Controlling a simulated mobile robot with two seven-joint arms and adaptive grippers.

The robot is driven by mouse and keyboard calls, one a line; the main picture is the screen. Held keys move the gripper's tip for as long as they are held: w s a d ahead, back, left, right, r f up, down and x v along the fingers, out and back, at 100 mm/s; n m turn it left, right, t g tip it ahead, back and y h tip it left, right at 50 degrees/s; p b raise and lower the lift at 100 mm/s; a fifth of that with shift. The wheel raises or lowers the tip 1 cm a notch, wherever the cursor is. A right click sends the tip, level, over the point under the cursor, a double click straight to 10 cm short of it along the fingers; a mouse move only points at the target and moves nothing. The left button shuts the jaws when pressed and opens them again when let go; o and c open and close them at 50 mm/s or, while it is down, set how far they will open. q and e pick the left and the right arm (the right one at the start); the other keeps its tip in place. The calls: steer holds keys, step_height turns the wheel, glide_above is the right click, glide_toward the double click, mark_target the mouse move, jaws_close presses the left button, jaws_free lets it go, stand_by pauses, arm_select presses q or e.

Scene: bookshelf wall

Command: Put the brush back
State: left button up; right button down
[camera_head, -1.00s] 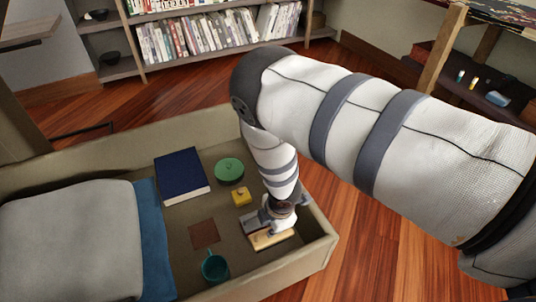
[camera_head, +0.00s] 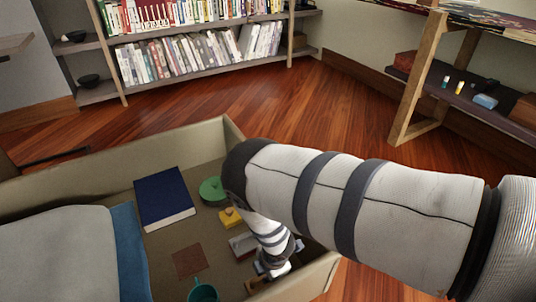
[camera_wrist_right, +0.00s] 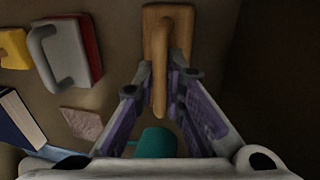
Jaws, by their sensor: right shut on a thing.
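The wooden brush (camera_wrist_right: 168,28) has a tan block with a raised bar handle, seen at the top middle of the right wrist view. My right gripper (camera_wrist_right: 163,80) is shut on the handle, one finger on each side. In the head view, part of the brush (camera_head: 257,284) shows beside my right gripper (camera_head: 276,272), over the near right part of the large beige box (camera_head: 95,144). My arm and wrist hide some of it. I cannot tell whether it touches the box floor. My left gripper is not in view.
In the box are a grey-handled block with red (camera_wrist_right: 67,52), a yellow block (camera_head: 231,217), a green round tin (camera_head: 212,191), a dark blue book (camera_head: 164,197), a brown square (camera_head: 188,260), a teal mug (camera_head: 203,292) and a grey cushion (camera_head: 55,250). Bookshelves (camera_head: 200,55) stand behind.

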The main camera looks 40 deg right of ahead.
steer(key=shift+f, duration=0.25)
steer(key=c, duration=1.7)
jaws_free()
steer(key=shift+r, duration=0.1)
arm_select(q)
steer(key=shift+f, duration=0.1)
arm_select(e)
steer(key=shift+o, duration=0.2)
